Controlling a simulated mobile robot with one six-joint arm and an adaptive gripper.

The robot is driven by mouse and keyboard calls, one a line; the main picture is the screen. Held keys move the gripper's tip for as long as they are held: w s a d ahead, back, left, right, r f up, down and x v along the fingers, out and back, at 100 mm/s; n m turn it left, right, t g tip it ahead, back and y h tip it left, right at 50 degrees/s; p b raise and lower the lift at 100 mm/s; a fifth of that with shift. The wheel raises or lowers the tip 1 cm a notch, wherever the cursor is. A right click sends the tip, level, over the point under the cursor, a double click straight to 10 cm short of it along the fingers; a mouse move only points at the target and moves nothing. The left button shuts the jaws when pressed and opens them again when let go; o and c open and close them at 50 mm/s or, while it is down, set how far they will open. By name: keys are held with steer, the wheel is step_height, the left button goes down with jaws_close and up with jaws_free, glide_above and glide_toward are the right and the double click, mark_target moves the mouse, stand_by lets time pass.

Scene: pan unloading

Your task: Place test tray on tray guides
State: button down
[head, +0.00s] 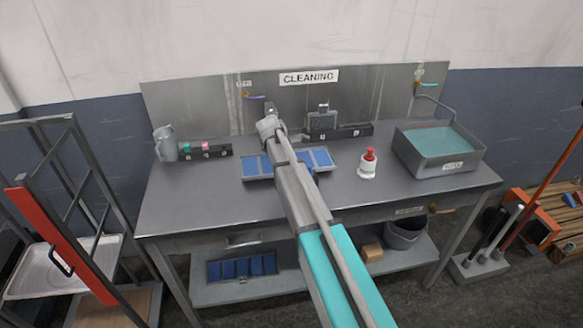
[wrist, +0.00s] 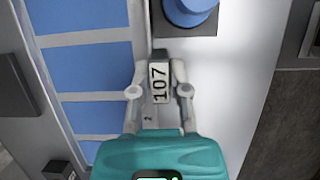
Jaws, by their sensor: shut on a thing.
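A tray with blue panels and grey dividers (head: 256,166) lies on the steel table, partly hidden behind my arm. In the wrist view, a blue-panelled tray (wrist: 95,54) fills the left side. My gripper (wrist: 159,68) is shut on this tab, one finger on each side. In the head view my gripper is hidden behind my arm. A second blue-panelled tray (head: 242,268) lies on the lower shelf. I cannot pick out tray guides with certainty.
A rack with a red panel (head: 60,245) and a white tray (head: 50,280) stands left. A jug (head: 165,144), a white pot with a red top (head: 369,165) and a water basin (head: 438,168) stand on the table. The table's front left is clear.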

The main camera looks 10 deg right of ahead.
steer(key=shift+r+p, duration=3.25)
steer(key=shift+r, duration=0.4)
steer(key=shift+r, duration=0.1)
steer(key=shift+r+p, duration=2.3)
steer(key=shift+p, duration=0.15)
